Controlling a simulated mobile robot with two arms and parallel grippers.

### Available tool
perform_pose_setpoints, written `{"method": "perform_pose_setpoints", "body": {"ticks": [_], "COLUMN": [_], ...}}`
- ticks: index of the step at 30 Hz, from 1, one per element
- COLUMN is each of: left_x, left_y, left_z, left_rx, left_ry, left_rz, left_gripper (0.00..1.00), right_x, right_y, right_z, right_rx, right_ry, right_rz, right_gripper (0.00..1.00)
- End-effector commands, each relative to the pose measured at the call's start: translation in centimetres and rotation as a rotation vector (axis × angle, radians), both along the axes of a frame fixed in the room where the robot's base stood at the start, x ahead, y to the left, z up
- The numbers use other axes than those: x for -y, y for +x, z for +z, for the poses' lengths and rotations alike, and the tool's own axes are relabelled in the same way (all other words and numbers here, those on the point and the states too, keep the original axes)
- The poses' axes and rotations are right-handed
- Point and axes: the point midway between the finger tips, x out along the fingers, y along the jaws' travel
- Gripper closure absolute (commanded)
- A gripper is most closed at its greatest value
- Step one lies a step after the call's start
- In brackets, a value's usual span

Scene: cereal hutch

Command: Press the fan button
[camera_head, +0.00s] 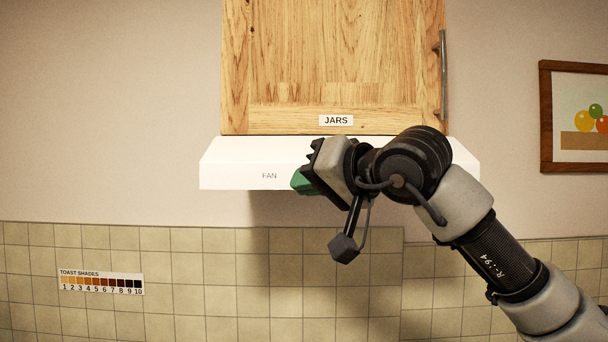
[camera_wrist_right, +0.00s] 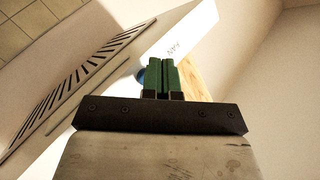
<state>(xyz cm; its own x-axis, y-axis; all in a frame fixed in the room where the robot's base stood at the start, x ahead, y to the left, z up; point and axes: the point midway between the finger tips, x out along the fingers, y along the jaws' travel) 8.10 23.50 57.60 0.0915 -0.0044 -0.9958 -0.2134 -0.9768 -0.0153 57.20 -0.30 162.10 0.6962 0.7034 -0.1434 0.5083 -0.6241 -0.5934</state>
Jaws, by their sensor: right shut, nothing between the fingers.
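The white range hood (camera_head: 228,168) with a FAN label (camera_head: 269,176) hangs under the wooden cabinet. The hood also shows in the right wrist view (camera_wrist_right: 192,27), with its slotted underside and the FAN label (camera_wrist_right: 174,48). My right gripper (camera_head: 302,182) has its green fingers shut and empty, just right of the label at the hood's lower front. In the right wrist view, a blue round piece, likely the fan button (camera_wrist_right: 141,76), shows partly beside the green fingers (camera_wrist_right: 160,68), which hide the rest. I cannot tell whether the fingers touch it. My left gripper is not in view.
The wooden JARS cabinet (camera_head: 300,60) is closed above the hood, with a vertical handle (camera_head: 443,75) at its right. A framed picture (camera_head: 575,115) hangs at the right. A toast shades strip (camera_head: 101,283) is on the tiles. The space left of the hood is clear.

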Motion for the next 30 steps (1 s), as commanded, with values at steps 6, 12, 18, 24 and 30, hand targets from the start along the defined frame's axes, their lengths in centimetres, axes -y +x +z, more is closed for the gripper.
{"method": "perform_pose_setpoints", "body": {"ticks": [6, 12, 18, 24, 30], "left_x": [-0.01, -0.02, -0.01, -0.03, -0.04], "left_y": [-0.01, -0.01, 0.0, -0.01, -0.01], "left_z": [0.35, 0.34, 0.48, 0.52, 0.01], "left_rx": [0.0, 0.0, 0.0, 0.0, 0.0], "left_ry": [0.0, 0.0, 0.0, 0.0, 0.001], "left_rz": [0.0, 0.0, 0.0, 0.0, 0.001], "left_gripper": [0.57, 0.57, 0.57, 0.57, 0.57], "right_x": [0.01, 0.02, 0.04, 0.04, 0.05], "right_y": [0.44, 0.45, 0.61, 0.71, 0.18], "right_z": [-0.01, -0.01, 0.04, 0.01, -0.14], "right_rx": [-0.001, -0.001, -0.001, -0.001, 0.0], "right_ry": [-0.001, 0.0, 0.0, 0.0, -0.001], "right_rz": [0.0, -0.001, -0.001, -0.001, -0.001], "right_gripper": [1.0, 1.0, 1.0, 1.0, 1.0]}}
